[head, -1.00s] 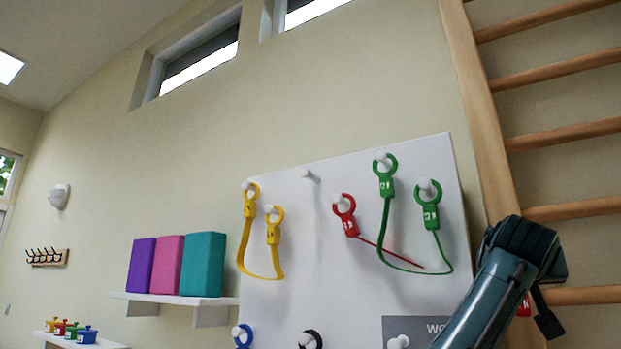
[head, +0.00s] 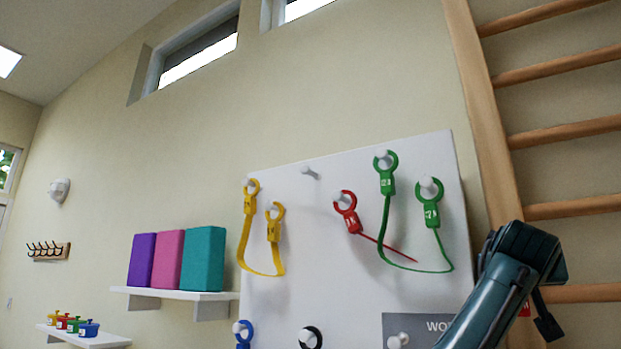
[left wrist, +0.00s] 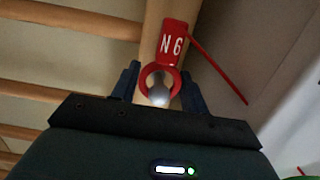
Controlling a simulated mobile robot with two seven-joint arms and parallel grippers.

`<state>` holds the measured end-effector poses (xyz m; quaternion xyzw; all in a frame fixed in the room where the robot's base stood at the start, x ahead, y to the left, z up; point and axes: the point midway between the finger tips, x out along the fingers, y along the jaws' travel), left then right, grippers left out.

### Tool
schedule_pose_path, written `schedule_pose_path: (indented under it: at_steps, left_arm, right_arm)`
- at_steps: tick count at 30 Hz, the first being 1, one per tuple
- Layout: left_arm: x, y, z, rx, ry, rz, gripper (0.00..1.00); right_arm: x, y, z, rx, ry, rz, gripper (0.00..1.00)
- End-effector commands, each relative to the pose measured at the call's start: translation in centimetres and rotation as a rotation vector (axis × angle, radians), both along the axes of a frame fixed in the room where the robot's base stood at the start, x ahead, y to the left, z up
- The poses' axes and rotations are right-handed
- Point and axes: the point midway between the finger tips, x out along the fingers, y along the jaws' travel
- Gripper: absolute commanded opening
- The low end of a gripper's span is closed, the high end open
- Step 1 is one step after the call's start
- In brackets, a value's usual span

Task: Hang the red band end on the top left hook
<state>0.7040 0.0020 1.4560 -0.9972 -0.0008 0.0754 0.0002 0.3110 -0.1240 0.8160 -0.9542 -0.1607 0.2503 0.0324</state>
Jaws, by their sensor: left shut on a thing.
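My left gripper (left wrist: 160,84) is shut on the ring of a red band end (left wrist: 174,42), which has a tag reading N 6. A bright round spot shows through the ring; I cannot tell what it is. In the head view my arm hides most of this gripper, with a bit of red (head: 525,309) beside it. The band's other red end (head: 347,212) hangs on a hook on the white board, its strap running down right. A bare top-row hook (head: 309,172) is up left of it. My right gripper is not in view.
Yellow band ends (head: 274,228) hang left on the board (head: 330,270), green ones (head: 387,175) right. Wooden wall bars (head: 567,133) stand right of the board, close to my left gripper. A shelf (head: 175,294) with coloured blocks is at left.

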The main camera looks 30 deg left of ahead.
Motion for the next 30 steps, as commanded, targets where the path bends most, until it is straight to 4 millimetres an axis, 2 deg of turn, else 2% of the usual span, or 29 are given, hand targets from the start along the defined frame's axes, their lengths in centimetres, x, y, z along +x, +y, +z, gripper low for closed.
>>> schedule_pose_path:
  at_steps: [12,13,21,26,30]
  left_arm:
    - [-0.04,-0.05,-0.30,0.000,-0.001,-0.001,0.00]
    - [-0.04,-0.05,-0.30,0.000,-0.001,-0.001,0.47]
    - [-0.03,-0.04,-0.31,0.000,-0.001,-0.001,0.69]
    - [-0.03,-0.03,-0.32,0.000,0.000,-0.001,0.70]
    - [-0.01,-0.02,-0.35,0.000,0.000,0.000,0.77]
  right_arm:
    - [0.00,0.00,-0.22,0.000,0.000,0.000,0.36]
    - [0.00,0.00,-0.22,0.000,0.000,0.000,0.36]
    - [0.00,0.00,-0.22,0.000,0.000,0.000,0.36]
    - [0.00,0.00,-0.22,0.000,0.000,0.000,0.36]
    - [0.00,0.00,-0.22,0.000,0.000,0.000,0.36]
